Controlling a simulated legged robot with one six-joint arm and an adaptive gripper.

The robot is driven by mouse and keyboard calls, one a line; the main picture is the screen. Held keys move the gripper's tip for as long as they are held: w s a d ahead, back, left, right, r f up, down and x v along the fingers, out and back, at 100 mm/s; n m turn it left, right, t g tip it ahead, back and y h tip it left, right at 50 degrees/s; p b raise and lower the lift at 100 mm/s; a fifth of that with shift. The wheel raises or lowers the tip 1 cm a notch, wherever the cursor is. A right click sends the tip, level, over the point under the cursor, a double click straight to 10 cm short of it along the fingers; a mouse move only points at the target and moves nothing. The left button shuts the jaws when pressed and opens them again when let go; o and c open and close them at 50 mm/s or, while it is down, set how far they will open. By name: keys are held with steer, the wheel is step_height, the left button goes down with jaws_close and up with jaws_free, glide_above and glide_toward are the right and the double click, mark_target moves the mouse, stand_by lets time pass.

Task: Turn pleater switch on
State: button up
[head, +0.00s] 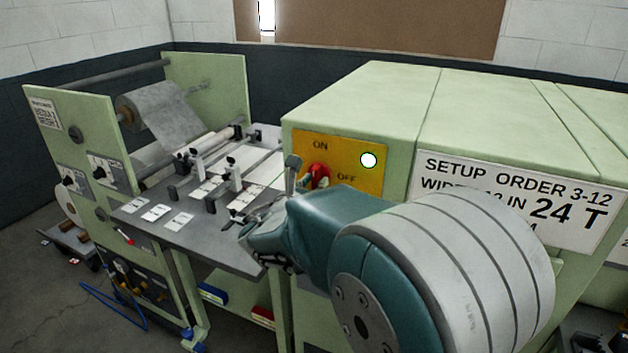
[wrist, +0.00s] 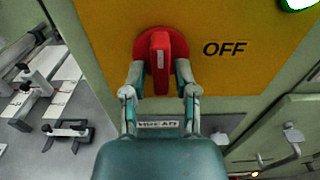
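The pleater switch is a red rotary knob (head: 319,172) on a yellow panel (head: 375,184) marked ON and OFF. In the wrist view the red knob (wrist: 160,58) has its raised handle upright in the picture, with OFF to its right; ON is out of that view. My gripper (wrist: 160,75) has one finger on each side of the handle, with gaps visible between fingers and handle. Contact with the round base behind cannot be told. In the head view my gripper (head: 299,180) is at the knob, partly hiding its lower part.
A white round lamp (head: 369,160) sits right of the knob; its edge looks green in the wrist view (wrist: 296,3). A grey machine table (head: 180,235) with clamps lies left. A white sign (head: 520,195) is on the cabinet. A latch handle (wrist: 291,140) is at lower right.

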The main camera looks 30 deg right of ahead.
steer(key=shift+r, duration=0.25)
steer(key=shift+a, duration=0.2)
steer(key=v, duration=1.1)
steer(key=shift+s+a, duration=0.25)
steer(key=shift+a, duration=0.1)
steer(key=shift+f, duration=0.15)
